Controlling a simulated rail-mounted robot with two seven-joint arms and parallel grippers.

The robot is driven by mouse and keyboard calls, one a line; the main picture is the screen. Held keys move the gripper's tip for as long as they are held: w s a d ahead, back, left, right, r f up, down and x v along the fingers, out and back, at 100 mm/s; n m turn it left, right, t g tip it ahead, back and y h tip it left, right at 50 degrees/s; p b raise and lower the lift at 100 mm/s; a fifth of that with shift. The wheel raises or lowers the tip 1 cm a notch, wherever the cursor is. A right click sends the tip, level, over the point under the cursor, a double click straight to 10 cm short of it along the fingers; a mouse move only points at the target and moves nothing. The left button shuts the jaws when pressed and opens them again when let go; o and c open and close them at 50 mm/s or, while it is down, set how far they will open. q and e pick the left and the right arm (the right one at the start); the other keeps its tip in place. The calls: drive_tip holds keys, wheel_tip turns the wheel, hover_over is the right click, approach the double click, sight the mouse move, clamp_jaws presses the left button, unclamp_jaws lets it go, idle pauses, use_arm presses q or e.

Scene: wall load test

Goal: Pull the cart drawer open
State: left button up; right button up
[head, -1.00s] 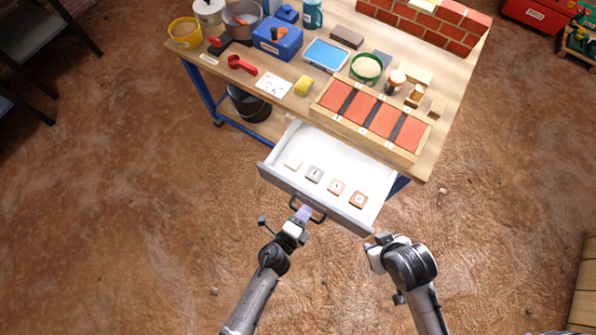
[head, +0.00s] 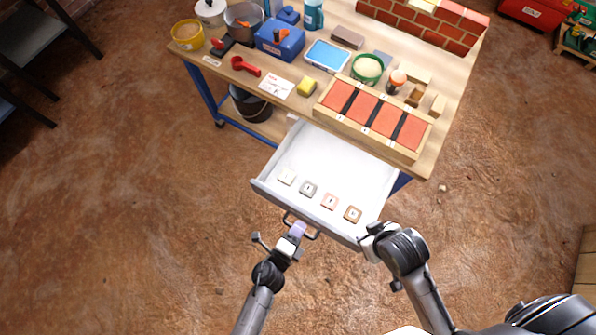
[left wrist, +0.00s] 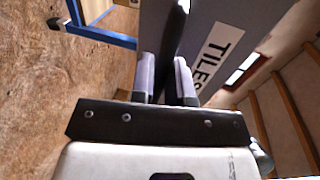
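The white cart drawer (head: 340,165) is pulled well out from under the wooden cart top (head: 240,95); several small square tiles lie near its front. Its dark handle (head: 313,236) is on the grey front panel, partly hidden by my left gripper (head: 298,230). In the left wrist view, the handle bar (left wrist: 172,45) runs between the two fingers of my left gripper (left wrist: 166,82), which is shut on it. The panel there carries a "TILES" label (left wrist: 214,50). My right gripper (head: 368,237) is beside the drawer's right front corner; its fingers cannot be made out.
A tray of red tiles (head: 375,115) sits on the cart top above the drawer, with a blue toolbox (head: 280,38) and a yellow bucket (head: 187,35) farther left. A black bucket (head: 250,103) stands below. The brown floor in front is clear.

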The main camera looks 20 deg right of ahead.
use_arm(q)
drive_tip(key=o, duration=0.3)
drive_tip(key=shift+o, duration=0.2)
use_arm(e)
drive_tip(key=shift+d, duration=0.1)
drive_tip(key=shift+d+r, duration=0.1)
drive_tip(key=shift+r, duration=0.15)
use_arm(q)
drive_tip(key=p+v, duration=0.3)
drive_tip(key=v, duration=1.1)
use_arm(e)
drive_tip(key=r, duration=0.3)
drive_tip(key=shift+a, duration=0.2)
use_arm(q)
drive_tip(key=shift+w+d, duration=0.1)
use_arm(e)
drive_tip(key=shift+d, duration=0.15)
